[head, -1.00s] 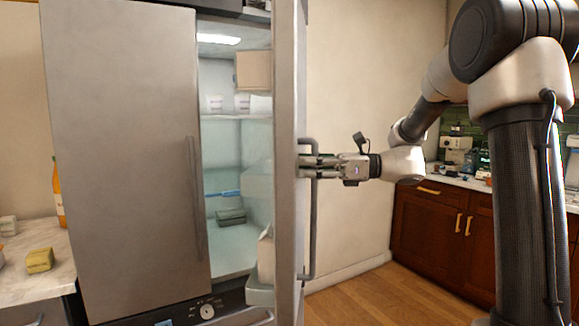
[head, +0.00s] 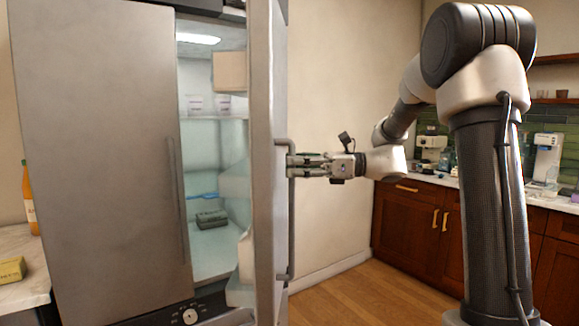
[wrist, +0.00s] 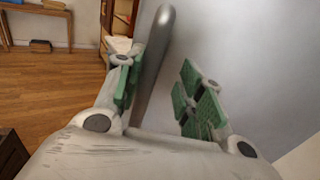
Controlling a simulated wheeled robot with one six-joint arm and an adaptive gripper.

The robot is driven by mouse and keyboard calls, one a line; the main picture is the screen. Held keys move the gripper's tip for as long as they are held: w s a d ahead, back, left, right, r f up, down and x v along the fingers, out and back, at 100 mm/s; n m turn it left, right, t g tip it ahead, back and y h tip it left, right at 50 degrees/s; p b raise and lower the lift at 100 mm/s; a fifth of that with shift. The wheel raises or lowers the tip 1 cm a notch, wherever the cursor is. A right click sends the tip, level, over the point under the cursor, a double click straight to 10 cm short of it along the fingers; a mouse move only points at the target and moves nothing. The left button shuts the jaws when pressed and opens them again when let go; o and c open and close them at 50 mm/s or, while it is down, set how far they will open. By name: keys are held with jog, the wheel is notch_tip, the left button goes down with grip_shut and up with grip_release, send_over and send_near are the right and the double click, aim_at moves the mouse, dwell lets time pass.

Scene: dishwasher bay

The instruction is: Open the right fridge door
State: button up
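The right fridge door (head: 262,190) stands swung wide open, seen nearly edge-on in the head view. Its grey vertical bar handle (head: 291,235) is on the side facing my arm. My gripper (head: 300,165) reaches the handle from the right, at its upper half. In the wrist view, the handle (wrist: 153,65) stands between my two green-padded fingers (wrist: 162,95). The fingers are apart, with the bar near the left pad and a clear gap to the right pad. The door face (wrist: 250,60) fills the right side there.
The left fridge door (head: 100,160) is shut. The open compartment (head: 210,245) shows shelves, boxes and a dark item. A counter (head: 22,285) with a bottle (head: 29,195) is at left. Wooden cabinets (head: 410,225) stand at right. Bare floor (head: 370,290) lies between.

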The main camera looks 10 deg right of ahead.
jog(key=shift+w+d+r, duration=0.1)
jog(key=shift+w+d, duration=0.2)
jog(key=shift+d, duration=0.7)
jog(key=shift+w+d, duration=0.25)
jog(key=shift+d, duration=0.75)
jog(key=shift+o, duration=1.4)
jog(key=shift+w+d, duration=0.25)
jog(key=shift+d, duration=0.7)
jog(key=shift+o, duration=0.2)
